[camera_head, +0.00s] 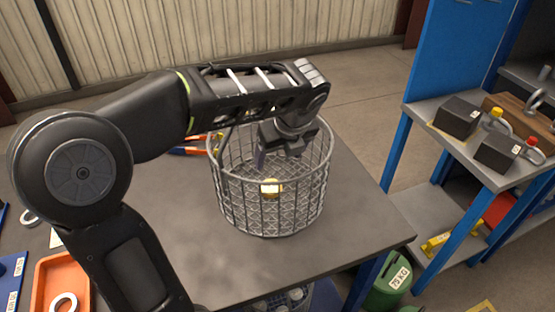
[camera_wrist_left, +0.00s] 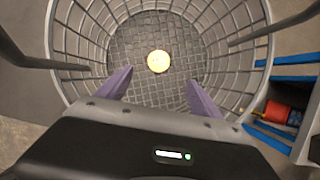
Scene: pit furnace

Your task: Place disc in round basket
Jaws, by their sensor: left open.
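The round wire basket (camera_head: 270,215) stands upright on the grey table in the head view. Its rim and mesh floor also show in the left wrist view (camera_wrist_left: 215,80). A yellow disc (camera_wrist_left: 158,61) lies in the basket, on the mesh floor, in the left wrist view. It also shows through the basket's side wires in the head view (camera_head: 271,187). My left gripper (camera_wrist_left: 158,88) is above the basket, its two purple fingers apart with nothing between them. In the head view the left gripper (camera_head: 268,158) points down inside the rim. My right gripper is not in view.
An orange tray (camera_head: 44,285) with a ring is at the table's left. Orange and blue tools (camera_head: 190,151) lie behind the basket. A blue-framed shelf (camera_head: 425,105) with dark weights stands at right. Bare table (camera_head: 350,205) lies right of the basket.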

